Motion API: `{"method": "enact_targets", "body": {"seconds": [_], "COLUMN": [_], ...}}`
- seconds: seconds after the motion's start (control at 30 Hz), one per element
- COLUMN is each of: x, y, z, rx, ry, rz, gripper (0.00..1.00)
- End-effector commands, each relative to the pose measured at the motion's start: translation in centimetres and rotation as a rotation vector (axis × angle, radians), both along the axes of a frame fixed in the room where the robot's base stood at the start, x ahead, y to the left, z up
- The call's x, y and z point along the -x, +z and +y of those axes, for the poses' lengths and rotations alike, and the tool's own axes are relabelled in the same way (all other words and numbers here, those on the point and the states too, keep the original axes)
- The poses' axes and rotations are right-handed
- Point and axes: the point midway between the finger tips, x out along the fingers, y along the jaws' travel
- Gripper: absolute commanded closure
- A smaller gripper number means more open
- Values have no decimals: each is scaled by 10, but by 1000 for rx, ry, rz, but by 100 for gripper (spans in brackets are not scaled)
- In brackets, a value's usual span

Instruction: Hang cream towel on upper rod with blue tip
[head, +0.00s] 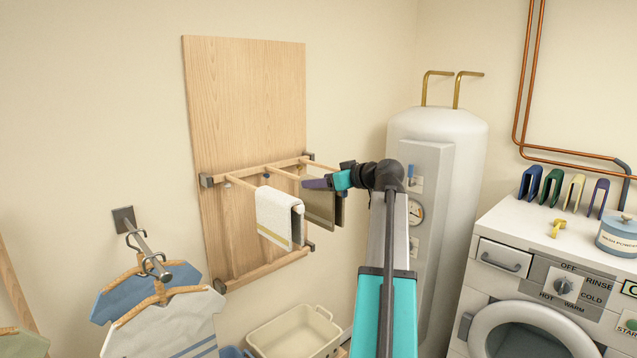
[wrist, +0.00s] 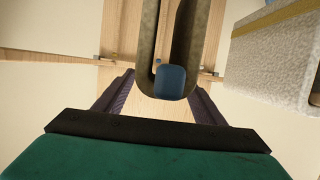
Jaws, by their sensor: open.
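A pale cream-white towel (head: 275,217) with a mustard band hangs folded over a left rod of the wooden wall rack (head: 255,172). It also shows at the upper right of the wrist view (wrist: 275,55). A dark olive-grey towel (head: 320,207) hangs to its right. In the wrist view this olive towel (wrist: 147,45) makes a U around a blue rod tip (wrist: 171,82). My gripper (head: 312,184) is open at the front of the olive towel. Its purple fingers (wrist: 160,92) stand either side of the blue tip. I cannot tell whether they touch the towel.
Hangers with shirts (head: 160,300) hang on a hook at the lower left. A cream basket (head: 297,333) sits below the rack. A white boiler (head: 440,125) stands right of my arm. The washing machine (head: 535,235) at right bears several coloured U-shaped pieces.

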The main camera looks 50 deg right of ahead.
Motion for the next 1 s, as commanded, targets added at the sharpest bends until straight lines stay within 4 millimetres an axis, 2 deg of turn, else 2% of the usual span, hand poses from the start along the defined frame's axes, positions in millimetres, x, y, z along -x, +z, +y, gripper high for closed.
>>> {"method": "enact_targets", "body": {"seconds": [0.17,0.37,0.8,1.0], "x": [7,27,94,119], "y": [1,7,28,36], "z": [0,2,6,8], "rx": [1,1,1,1], "ry": [-2,-2,-2,-2], "rz": [-1,-2,-2,-1], "gripper": [36,36,36,36]}}
